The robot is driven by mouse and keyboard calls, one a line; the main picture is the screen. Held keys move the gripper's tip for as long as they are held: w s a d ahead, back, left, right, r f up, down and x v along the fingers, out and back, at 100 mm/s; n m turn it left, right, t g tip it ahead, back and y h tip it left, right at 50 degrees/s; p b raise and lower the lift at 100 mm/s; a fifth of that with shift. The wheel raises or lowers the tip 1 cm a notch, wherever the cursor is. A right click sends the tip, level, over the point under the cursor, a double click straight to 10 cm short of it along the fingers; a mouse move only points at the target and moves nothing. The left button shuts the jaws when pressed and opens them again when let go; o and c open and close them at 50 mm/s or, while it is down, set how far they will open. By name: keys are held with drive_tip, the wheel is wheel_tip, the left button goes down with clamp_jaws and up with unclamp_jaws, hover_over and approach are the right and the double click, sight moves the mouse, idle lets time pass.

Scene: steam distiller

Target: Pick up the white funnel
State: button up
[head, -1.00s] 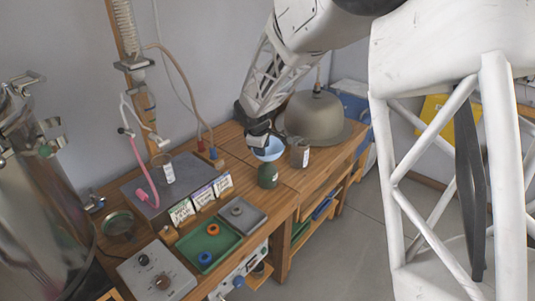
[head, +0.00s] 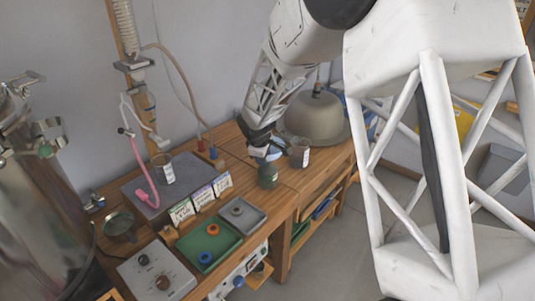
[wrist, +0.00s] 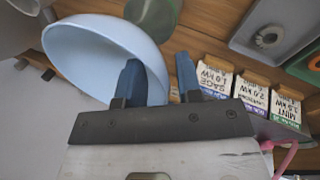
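The white funnel, pale bluish in this light, shows large in the wrist view (wrist: 85,45) as a wide bowl with its mouth facing the camera. In the head view only a small part of the funnel (head: 275,153) shows above the dark green bottle (head: 267,175); my gripper hides the rest. My gripper (wrist: 158,68) is open, with a gap between its two blue fingers. In the wrist view the left finger overlaps the bowl and the right finger is outside its edge, so the rim shows between them. Contact cannot be told. In the head view my gripper (head: 262,145) is at the funnel.
A brown labelled jar (head: 299,153) stands close right of the bottle. A domed lid (head: 316,120) is behind. Small seed-packet-like cards (head: 202,196), a grey tray (head: 250,220) and a green tray (head: 190,240) lie nearer. The bench's right edge is close.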

idle(0.4)
clamp_jaws()
drive_tip(key=shift+r, duration=0.1)
idle(0.3)
drive_tip(key=shift+r, duration=1.45)
drive_tip(key=shift+s+r, duration=0.25)
drive_tip(key=s+d+r, duration=0.1)
drive_tip(key=s+d, duration=0.1)
drive_tip(key=s, duration=1.3)
drive_tip(key=shift+s+d+r, duration=0.15)
drive_tip(key=shift+d+r, duration=0.05)
drive_tip(key=shift+d, duration=0.1)
